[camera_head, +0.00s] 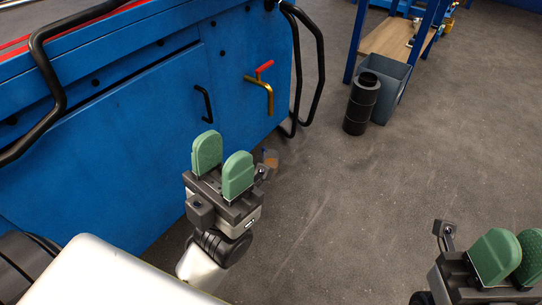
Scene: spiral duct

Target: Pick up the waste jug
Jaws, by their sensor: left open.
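My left gripper (222,176) is in the lower middle of the head view, its two green fingers apart and nothing between them. No other jug can be made out. My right gripper (508,256) is at the lower right edge, partly cut off. Its green fingers overlap in the view but look apart, with nothing seen between them.
A large blue cabinet (120,140) with black handles fills the left. A brass valve with a red lever (262,82) is on its side. A black ribbed cylinder (361,103) and a grey bin (392,75) stand by a blue-framed shelf (390,37). The grey floor (370,205) between is clear.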

